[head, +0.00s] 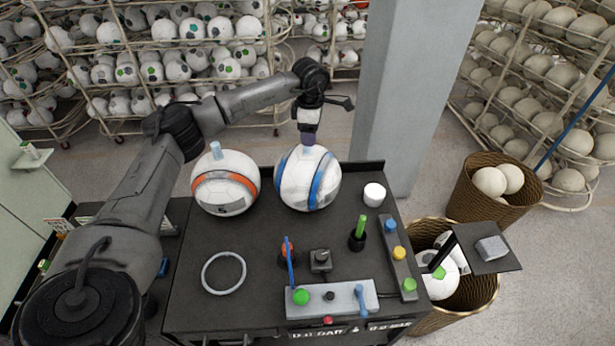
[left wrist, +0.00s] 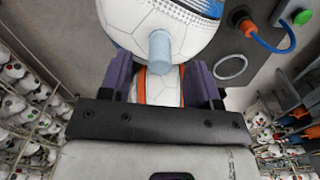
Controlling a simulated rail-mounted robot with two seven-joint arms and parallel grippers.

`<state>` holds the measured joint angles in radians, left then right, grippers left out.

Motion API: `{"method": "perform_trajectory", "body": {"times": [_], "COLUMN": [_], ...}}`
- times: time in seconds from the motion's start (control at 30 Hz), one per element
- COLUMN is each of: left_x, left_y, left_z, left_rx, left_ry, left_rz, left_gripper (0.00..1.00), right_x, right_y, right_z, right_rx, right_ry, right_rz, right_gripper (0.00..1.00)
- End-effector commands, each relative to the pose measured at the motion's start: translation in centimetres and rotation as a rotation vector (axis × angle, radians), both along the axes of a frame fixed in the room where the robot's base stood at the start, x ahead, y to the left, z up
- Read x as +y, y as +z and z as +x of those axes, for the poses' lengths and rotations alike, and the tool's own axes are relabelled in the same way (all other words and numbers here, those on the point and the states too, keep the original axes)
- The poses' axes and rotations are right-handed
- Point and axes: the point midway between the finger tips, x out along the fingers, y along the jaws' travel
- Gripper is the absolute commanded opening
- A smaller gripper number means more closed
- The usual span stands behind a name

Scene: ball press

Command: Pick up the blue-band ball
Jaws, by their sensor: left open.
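The blue-band ball (head: 295,180) is white with blue stripes and sits at the back middle of the black table (head: 265,245). My left gripper (head: 308,141) is directly above it, pointing down, with its purple fingertips at the ball's top. In the left wrist view the white ball (left wrist: 135,25) fills the top, and its light blue peg (left wrist: 160,50) shows between the two open fingers (left wrist: 160,80). I cannot tell whether a finger touches it. The peg is hidden in the head view. My right gripper is not in view.
An orange-band ball (head: 228,192) with a light blue peg stands just left. A white ring (head: 223,273), a control panel (head: 330,299) with levers and a button strip (head: 400,255) lie in front. A wicker basket (head: 487,190) stands at right; racks of balls surround the table.

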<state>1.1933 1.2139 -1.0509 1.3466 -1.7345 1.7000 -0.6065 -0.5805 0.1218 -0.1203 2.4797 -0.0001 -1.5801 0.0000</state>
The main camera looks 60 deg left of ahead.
Motion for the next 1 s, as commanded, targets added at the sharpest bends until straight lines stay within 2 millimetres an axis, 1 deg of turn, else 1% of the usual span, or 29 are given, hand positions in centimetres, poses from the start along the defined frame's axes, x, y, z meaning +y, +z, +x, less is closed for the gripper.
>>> {"method": "perform_trajectory", "body": {"times": [0.17, 0.33, 0.47, 0.67, 0.77, 1.0], "left_x": [0.3, 0.3, 0.2, 0.2, 0.2, 0.2], "left_y": [-2.2, -4.1, -4.6, -4.7, -4.7, -4.7], "left_z": [-0.6, -0.5, -0.5, -0.5, -0.5, -0.5], "left_rx": [0.005, 0.003, 0.002, 0.001, 0.001, 0.001], "left_ry": [0.002, 0.001, 0.001, 0.001, 0.001, 0.001], "left_rz": [0.002, 0.000, 0.001, 0.000, 0.000, 0.001], "left_gripper": [0.57, 0.57, 0.57, 0.57, 0.49, 0.26], "right_x": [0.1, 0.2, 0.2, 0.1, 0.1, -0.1], "right_y": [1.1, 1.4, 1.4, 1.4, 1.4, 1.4], "right_z": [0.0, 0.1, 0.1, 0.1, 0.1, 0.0], "right_rx": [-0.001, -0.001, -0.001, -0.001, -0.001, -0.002], "right_ry": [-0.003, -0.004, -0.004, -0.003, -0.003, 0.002], "right_rz": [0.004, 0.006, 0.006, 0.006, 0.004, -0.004], "right_gripper": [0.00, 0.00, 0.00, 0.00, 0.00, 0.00]}}
